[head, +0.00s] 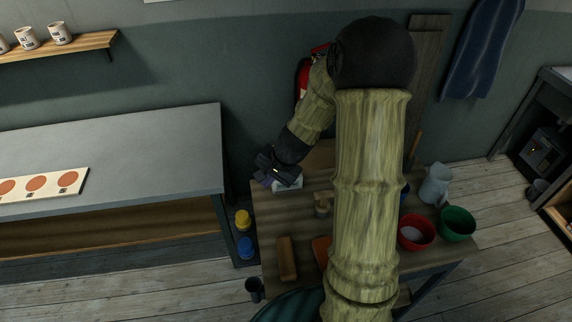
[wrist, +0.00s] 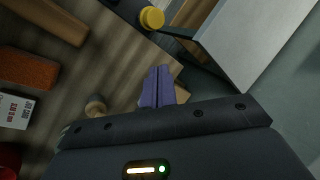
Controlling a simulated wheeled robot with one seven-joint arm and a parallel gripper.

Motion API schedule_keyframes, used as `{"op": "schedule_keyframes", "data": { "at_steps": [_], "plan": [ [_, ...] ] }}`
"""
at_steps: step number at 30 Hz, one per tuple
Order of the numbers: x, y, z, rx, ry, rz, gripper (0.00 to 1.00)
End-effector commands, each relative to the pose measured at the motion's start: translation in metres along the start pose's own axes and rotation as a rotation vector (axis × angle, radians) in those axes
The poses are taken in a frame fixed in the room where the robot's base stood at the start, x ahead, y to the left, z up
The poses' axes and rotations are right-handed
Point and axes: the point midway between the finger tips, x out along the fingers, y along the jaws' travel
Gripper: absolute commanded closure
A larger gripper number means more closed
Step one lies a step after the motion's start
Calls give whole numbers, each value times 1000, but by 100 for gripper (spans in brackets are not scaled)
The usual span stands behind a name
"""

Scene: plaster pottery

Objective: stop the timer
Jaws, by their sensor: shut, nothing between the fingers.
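No thing in view is plainly readable as the timer. A small pale block (head: 289,185) lies at the back left of the wooden table, right by my gripper (head: 266,178); its face is too small to make out. In the wrist view my gripper (wrist: 157,88) shows two purple fingers pressed together with nothing between them, pointing over the table's edge area. A tan patch beside the fingers is partly covered by them. A white box with dark and red marks (wrist: 14,110) lies at the left of the wrist view. I cannot tell whether my gripper touches the pale block.
A wooden block (head: 287,259), an orange block (head: 321,249), a red bowl (head: 416,232), a green bowl (head: 457,224) and a pale jug (head: 436,186) are on the wooden table (head: 268,222). Yellow (head: 242,220) and blue (head: 245,247) jars stand left. My arm hides the table's middle.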

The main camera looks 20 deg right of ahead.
Motion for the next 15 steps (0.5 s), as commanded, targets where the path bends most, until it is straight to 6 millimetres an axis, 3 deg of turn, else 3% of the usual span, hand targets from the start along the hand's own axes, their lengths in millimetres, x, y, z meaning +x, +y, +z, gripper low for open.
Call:
{"op": "schedule_keyframes", "data": {
  "at_steps": [4, 9, 12, 15],
  "plan": [
    [5, -15, -57, 338, -12, -137, 100],
    [8, -17, -122, 703, -20, -297, 100],
    [8, -14, -148, 850, -24, -363, 100],
    [8, -11, -161, 921, -26, -396, 100]
  ]
}}
